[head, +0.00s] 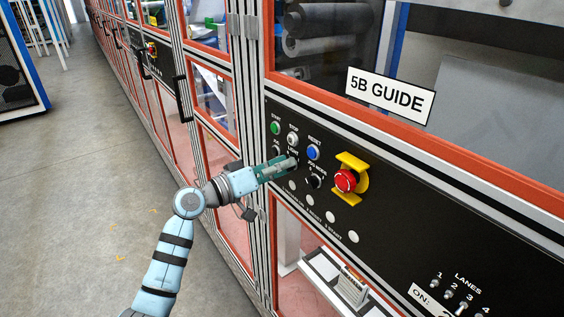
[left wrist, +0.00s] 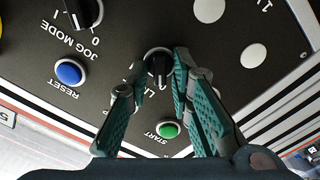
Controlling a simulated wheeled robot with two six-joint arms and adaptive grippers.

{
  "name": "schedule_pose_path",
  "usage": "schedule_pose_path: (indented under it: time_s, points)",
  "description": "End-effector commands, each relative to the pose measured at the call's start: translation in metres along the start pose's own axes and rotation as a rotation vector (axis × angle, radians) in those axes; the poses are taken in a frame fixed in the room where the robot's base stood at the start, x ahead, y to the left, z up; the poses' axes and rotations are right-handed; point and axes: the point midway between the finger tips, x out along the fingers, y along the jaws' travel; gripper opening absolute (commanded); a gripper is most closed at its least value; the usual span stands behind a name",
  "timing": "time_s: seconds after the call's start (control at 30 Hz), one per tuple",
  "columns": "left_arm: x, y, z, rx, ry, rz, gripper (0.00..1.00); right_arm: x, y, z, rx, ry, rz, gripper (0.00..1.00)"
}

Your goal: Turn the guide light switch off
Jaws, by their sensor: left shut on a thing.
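The guide light switch (left wrist: 158,66) is a black rotary knob in a pale ring on the black panel (head: 430,215) under the "5B GUIDE" sign (head: 390,95). My left gripper (head: 292,164) reaches the panel from the left. In the left wrist view, its two teal fingers (left wrist: 160,60) stand on either side of the knob and are shut on it. The "LIGHT" label is partly covered by a finger in that view. In the head view the gripper hides most of the knob. My right gripper is not in view.
Close around are the green start button (head: 275,128), the blue reset button (head: 313,152), the black jog mode knob (head: 315,181) and a red emergency stop (head: 345,181) with a yellow guard. Lane toggles (head: 449,294) sit lower right. Open floor (head: 90,190) lies left.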

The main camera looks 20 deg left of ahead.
Motion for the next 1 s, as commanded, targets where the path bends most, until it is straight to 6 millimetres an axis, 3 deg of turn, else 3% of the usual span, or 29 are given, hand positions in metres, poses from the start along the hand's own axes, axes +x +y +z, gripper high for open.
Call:
schedule_pose_path:
  time_s: [0.3, 0.77, 0.8, 0.9, 1.0]
  points:
    - [0.0001, 0.0004, -0.0015, -0.105, 0.003, 0.001, 0.00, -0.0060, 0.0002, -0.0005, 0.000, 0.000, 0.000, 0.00]
    - [0.0001, 0.0001, -0.0013, -0.118, 0.003, 0.002, 0.00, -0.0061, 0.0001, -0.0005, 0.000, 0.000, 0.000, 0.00]
    - [0.0001, 0.0000, -0.0012, -0.118, 0.003, 0.002, 0.25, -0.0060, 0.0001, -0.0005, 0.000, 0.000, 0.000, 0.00]
    - [0.0001, -0.0001, -0.0010, -0.117, 0.003, 0.001, 0.38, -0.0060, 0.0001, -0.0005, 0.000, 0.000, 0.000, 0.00]
    - [0.0001, -0.0002, -0.0007, -0.117, 0.002, 0.001, 0.38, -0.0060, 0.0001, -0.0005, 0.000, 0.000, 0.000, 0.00]
